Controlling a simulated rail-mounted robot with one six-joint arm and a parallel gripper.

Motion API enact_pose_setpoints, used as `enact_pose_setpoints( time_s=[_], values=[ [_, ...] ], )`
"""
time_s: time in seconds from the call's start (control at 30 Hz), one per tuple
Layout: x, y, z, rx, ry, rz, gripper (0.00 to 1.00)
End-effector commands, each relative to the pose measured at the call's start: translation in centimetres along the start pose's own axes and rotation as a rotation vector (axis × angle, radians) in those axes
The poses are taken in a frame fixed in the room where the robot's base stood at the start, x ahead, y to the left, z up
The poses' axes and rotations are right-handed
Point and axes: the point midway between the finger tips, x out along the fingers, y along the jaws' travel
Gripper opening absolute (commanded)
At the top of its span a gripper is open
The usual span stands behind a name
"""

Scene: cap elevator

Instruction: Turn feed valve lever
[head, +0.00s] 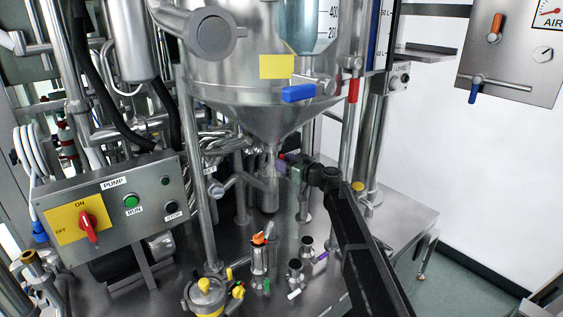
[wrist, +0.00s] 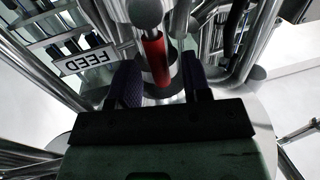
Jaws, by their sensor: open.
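The feed valve lever (wrist: 154,58) shows as a red handle in the wrist view, below a round metal end. An upside-down FEED label (wrist: 84,54) is to its left. My gripper (wrist: 160,82) is open, with one dark finger on each side of the red lever. I cannot tell whether either finger touches it. In the head view my gripper (head: 289,166) is beside the pipework under the cone-bottomed steel tank (head: 240,95). The lever cannot be made out clearly there.
A pump control box (head: 112,208) stands at the left. Several small valves and fittings, one with an orange top (head: 259,240), stand on the steel deck below my arm. A vertical steel post (head: 194,170) rises left of my gripper. A blue-handled valve (head: 299,93) is above.

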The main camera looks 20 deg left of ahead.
Motion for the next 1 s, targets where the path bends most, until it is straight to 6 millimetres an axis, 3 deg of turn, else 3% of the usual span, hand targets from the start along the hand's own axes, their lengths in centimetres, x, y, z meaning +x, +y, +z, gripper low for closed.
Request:
enact_pose_setpoints(
  time_s=[0.2, 0.33, 0.8, 0.87, 0.93, 1.0],
  values=[
    [-5.9, -0.2, 0.0, 0.000, 0.000, 0.002, 0.44],
    [-8.1, -0.1, 0.0, -0.001, 0.000, 0.000, 0.44],
    [-8.9, -0.2, 0.0, 0.065, -0.001, -0.009, 0.44],
    [-9.0, -0.8, 0.5, 0.152, -0.031, -0.039, 0.44],
    [-10.1, -3.0, 2.3, 0.277, -0.150, -0.088, 0.44],
    [-13.5, -6.6, 5.6, 0.422, -0.364, -0.104, 0.44]
  ],
)
